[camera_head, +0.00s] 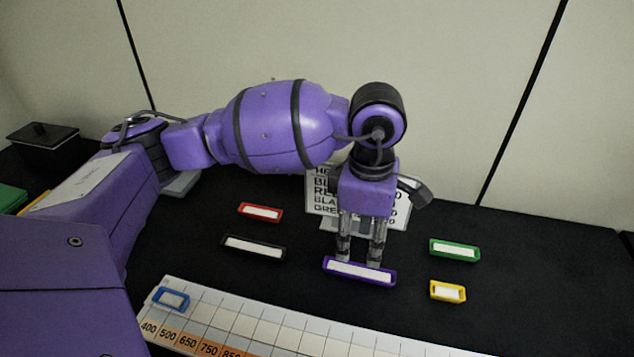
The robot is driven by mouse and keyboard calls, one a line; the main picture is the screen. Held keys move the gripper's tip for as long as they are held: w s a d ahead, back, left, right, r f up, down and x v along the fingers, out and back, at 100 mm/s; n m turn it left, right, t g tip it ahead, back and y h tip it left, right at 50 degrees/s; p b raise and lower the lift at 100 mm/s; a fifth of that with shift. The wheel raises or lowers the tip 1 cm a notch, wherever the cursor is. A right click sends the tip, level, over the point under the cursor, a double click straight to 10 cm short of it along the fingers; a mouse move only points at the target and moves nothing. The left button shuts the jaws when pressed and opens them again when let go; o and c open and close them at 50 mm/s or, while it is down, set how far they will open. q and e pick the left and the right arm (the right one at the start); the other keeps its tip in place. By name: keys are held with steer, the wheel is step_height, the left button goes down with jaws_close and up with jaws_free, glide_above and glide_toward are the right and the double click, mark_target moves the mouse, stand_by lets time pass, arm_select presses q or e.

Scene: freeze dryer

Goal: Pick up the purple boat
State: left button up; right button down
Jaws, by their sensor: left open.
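The purple boat (359,270) is a small long tray with a white inside, lying on the black table in the middle. My left gripper (359,258) points straight down just above it. Its two fingers are apart, with their tips at or just behind the boat's far edge. I cannot tell whether the tips touch the boat or reach around it. The boat still appears to lie flat on the table. My right gripper is not in view.
Other boats lie around: red (260,212), black (254,247), green (454,250) and yellow (447,291). A blue boat (171,298) sits on a numbered white strip (290,327) in front. A printed sign (322,196) stands behind my gripper. A black box (43,147) is far left.

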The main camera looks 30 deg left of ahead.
mark_target(359, 273)
arm_select(q)
steer(key=shift+s+f, duration=0.25)
steer(key=shift+s, duration=0.1)
steer(key=f, duration=0.7)
steer(key=shift+d+p, duration=0.35)
steer(key=shift+c, duration=0.2)
steer(key=shift+w, duration=0.1)
jaws_close()
